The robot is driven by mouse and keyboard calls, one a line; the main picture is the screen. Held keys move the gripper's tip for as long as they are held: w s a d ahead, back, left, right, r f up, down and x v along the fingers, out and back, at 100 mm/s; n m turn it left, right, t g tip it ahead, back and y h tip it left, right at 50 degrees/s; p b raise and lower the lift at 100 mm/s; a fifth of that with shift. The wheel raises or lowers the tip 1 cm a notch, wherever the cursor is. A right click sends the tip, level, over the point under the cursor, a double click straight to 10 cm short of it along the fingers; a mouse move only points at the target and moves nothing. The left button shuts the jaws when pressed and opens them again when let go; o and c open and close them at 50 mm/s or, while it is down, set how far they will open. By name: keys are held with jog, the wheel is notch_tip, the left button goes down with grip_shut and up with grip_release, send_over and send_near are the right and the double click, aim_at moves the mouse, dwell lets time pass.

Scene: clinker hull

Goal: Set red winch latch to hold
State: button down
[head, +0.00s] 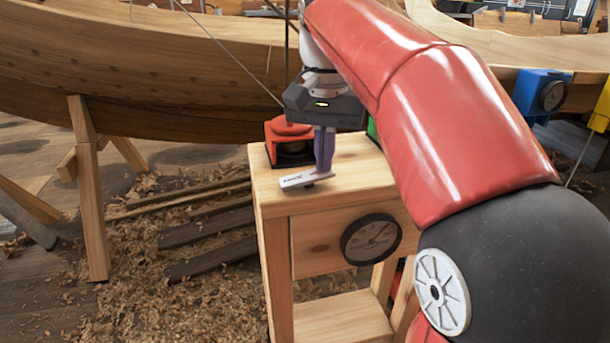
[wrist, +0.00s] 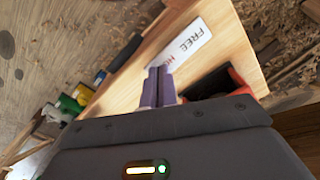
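The red winch (head: 289,138) sits on the back left of a wooden stand's top (head: 350,165). In the wrist view its red side (wrist: 238,78) shows beside a dark part. A white label plate (head: 306,179) lies near the stand's front left; in the wrist view the plate (wrist: 188,45) reads "FREE" and, partly covered, "HO". My gripper (head: 323,172) points down beside the winch, its purple fingers close together just behind the plate. In the wrist view the fingers (wrist: 159,72) lie side by side with nothing seen between them. I cannot make out the latch lever; the fingers may hide it.
A round dial (head: 370,239) is on the stand's front. A green thing (head: 372,129) is partly hidden behind my arm. A blue winch (head: 541,92) and a yellow one (head: 601,108) are at right. The plank hull (head: 150,75) rises behind; wood shavings (head: 170,290) cover the floor.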

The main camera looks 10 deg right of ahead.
jog(key=shift+f, duration=0.5)
notch_tip(320, 180, up, 5)
jog(key=p, duration=0.5)
jog(key=shift+r, duration=1.05)
jog(key=s+f+n+t, duration=0.5)
jog(key=s+f, duration=1)
jog(key=f, duration=0.4)
jog(key=shift+s+f+n+t, duration=0.2)
jog(key=shift+n+t, duration=0.1)
jog(key=shift+n, duration=0.2)
